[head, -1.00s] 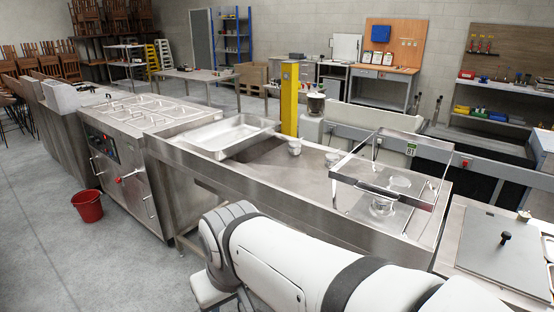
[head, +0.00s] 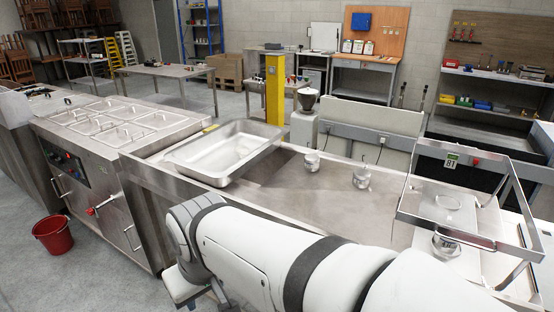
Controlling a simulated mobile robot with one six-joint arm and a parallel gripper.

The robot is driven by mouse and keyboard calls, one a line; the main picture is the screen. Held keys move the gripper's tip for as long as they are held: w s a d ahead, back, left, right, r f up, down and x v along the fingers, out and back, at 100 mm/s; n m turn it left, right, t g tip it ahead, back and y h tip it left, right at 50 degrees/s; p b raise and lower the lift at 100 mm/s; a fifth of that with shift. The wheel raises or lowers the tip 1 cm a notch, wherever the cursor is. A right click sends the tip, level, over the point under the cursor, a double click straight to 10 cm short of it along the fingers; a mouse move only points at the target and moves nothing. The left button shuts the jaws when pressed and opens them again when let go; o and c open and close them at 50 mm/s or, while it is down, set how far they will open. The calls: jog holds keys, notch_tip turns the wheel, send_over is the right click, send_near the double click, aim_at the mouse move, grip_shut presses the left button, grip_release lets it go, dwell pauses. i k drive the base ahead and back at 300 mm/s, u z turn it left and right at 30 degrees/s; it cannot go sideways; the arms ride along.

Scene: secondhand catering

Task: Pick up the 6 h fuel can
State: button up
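Several small silvery cans stand at the steel counter (head: 290,205). One can (head: 312,162) stands near the counter's middle and another can (head: 361,177) stands to its right. A third can (head: 446,243) is under the raised metal frame (head: 470,153) at the right. Their labels are too small to read, so I cannot tell which is the 6 h fuel can. My white arm reaches across the lower middle, in front of the counter. My gripper is not in view.
A deep steel pan (head: 225,165) sits on the counter left of the cans. A clear dish (head: 448,203) shows within the metal frame. A yellow post (head: 276,88) rises behind the counter. A red bucket (head: 53,236) stands on the floor at left.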

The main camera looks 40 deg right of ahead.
aim_at(359, 182)
jog(key=i, duration=0.7)
jog(key=z, duration=2.4)
jog(key=i, duration=0.5)
jog(key=u, duration=0.05)
